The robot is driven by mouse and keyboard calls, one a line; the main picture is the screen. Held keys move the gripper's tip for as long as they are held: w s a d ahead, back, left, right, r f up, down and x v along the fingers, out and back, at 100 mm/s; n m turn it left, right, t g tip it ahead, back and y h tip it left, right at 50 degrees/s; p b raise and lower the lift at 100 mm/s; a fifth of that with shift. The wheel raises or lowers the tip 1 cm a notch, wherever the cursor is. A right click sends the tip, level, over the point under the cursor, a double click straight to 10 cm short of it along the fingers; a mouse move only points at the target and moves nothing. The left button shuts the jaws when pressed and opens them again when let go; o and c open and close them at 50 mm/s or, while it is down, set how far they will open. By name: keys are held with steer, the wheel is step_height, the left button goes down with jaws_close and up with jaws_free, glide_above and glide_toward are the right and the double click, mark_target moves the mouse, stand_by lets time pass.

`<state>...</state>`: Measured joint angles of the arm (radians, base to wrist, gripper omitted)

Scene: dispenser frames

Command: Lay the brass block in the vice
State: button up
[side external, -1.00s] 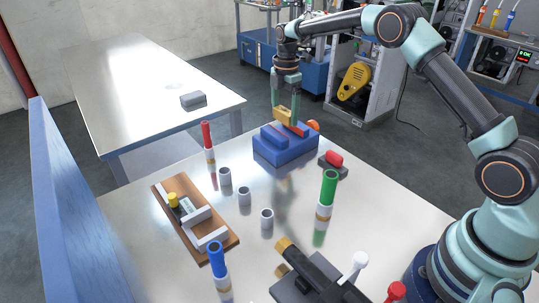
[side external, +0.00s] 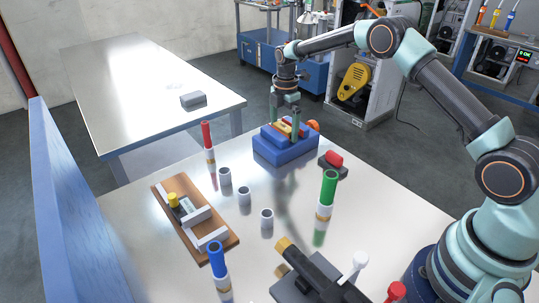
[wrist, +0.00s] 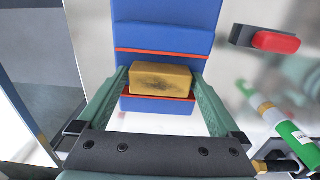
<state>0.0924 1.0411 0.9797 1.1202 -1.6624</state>
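My gripper (side external: 284,124) points down over the vice, one green finger at each end of the block. In the wrist view my gripper (wrist: 161,82) is shut on the block, with the fingertips against its ends. The block's underside is hidden, so I cannot tell whether it rests on the vice floor.
A red-topped dark piece (side external: 333,162) stands right of the vice, with a green-topped cylinder (side external: 327,192) nearer. A red-topped cylinder (side external: 207,141), small grey rings (side external: 244,196) and a wooden board (side external: 217,236) lie to the left. Bare table shows around the rings.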

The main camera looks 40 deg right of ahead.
step_height(320, 180, up, 11)
step_height(320, 180, up, 9)
steer(key=m+t, duration=0.1)
steer(key=m, duration=0.3)
glide_above(284, 126)
steer(key=s+a, duration=0.2)
steer(key=s, duration=0.3)
steer(key=s+a+m+t, duration=0.3)
steer(key=s+m, duration=1.1)
steer(key=s, duration=0.8)
steer(key=shift+t, duration=0.8)
